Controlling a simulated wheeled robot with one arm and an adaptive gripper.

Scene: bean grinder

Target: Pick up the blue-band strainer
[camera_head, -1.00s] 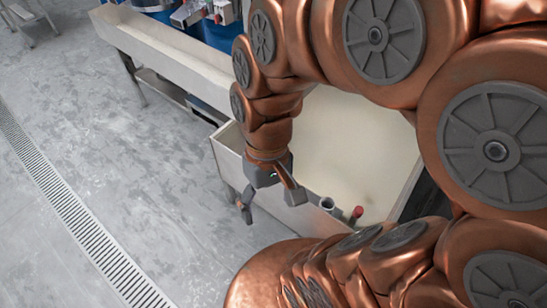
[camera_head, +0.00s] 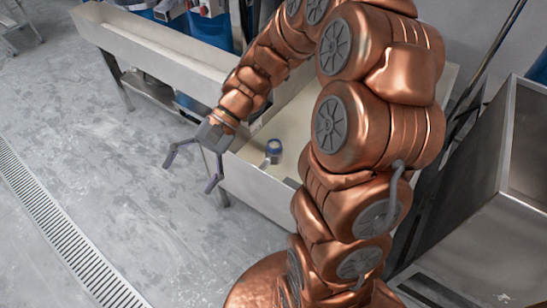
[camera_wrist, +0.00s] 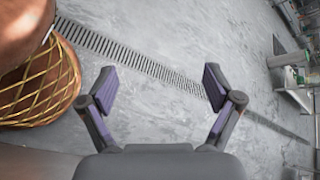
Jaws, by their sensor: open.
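The strainer (camera_head: 273,148), a small round cup with a dark blue band, stands in the cream trough (camera_head: 262,190), near its front wall. A short light part points from it toward the lower left. My gripper (camera_head: 190,177) is open and empty, left of the strainer, outside the trough and over the floor, clearly apart from it. In the wrist view my gripper (camera_wrist: 158,85) has its two fingers spread with only floor between them. The strainer does not show in the wrist view.
A steel bin (camera_head: 500,170) stands at the right. The grey floor (camera_head: 110,130) at the left is free, crossed by a drain grate (camera_head: 50,220).

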